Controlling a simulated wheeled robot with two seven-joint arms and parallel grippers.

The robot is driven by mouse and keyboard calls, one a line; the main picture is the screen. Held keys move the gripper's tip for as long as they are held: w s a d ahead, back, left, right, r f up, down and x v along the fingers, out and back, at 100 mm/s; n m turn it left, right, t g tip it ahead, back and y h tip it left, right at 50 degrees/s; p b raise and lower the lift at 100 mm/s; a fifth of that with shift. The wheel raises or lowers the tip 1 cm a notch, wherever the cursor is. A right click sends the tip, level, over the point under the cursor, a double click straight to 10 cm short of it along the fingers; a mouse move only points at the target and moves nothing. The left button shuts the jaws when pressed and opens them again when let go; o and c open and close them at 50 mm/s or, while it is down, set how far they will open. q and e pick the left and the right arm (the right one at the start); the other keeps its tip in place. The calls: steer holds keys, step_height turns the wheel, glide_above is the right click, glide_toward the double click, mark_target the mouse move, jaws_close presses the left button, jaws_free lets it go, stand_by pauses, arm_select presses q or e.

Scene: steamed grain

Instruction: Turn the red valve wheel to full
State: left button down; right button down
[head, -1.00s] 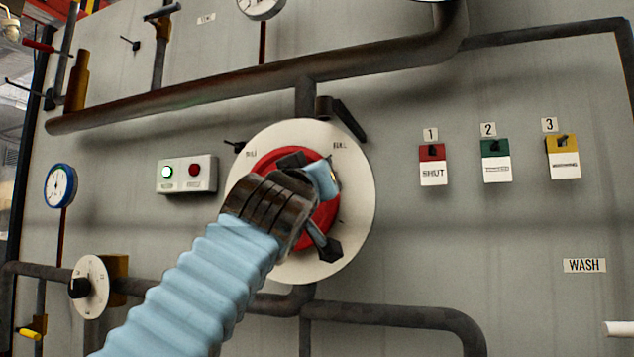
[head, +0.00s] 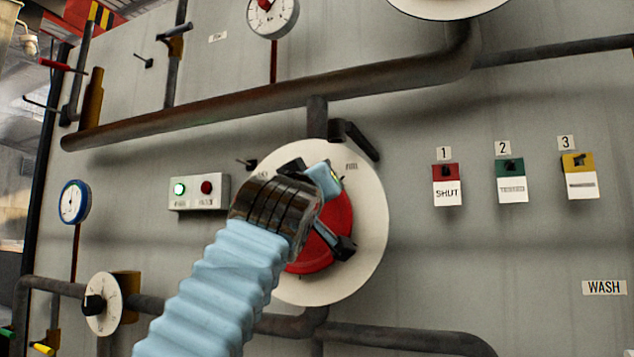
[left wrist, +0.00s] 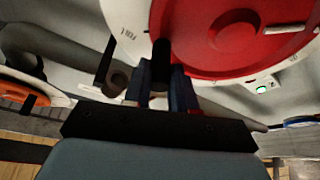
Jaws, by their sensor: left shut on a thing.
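The red valve wheel (head: 337,217) sits on a round white dial plate (head: 368,250) on the grey panel. Its right and lower parts show in the head view; my gripper hides the rest. In the left wrist view the red wheel (left wrist: 235,35) fills the upper right, with the word FULL on the white plate at its left. My left gripper (left wrist: 165,88) is shut on a black handle (left wrist: 161,52) by the wheel's rim.
A dark lever (head: 360,140) stands just above the plate. A thick pipe (head: 250,100) crosses above, and another pipe (head: 400,338) runs below. An indicator box (head: 199,192) is on the left, and several tags, such as the red SHUT tag (head: 446,185), hang on the right.

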arm_select(q)
steer(key=shift+r, duration=0.15)
steer(key=c, duration=0.9)
jaws_free()
steer(key=shift+d, duration=0.1)
steer(key=shift+s, duration=0.1)
arm_select(e)
steer(key=shift+f, duration=0.15)
arm_select(q)
steer(key=shift+b+v, duration=5.2)
steer(key=shift+v, duration=1.7)
arm_select(e)
step_height(320, 180, down, 10)
steer(key=d, duration=0.2)
steer(key=shift+w, duration=0.45)
steer(key=shift+d, duration=0.1)
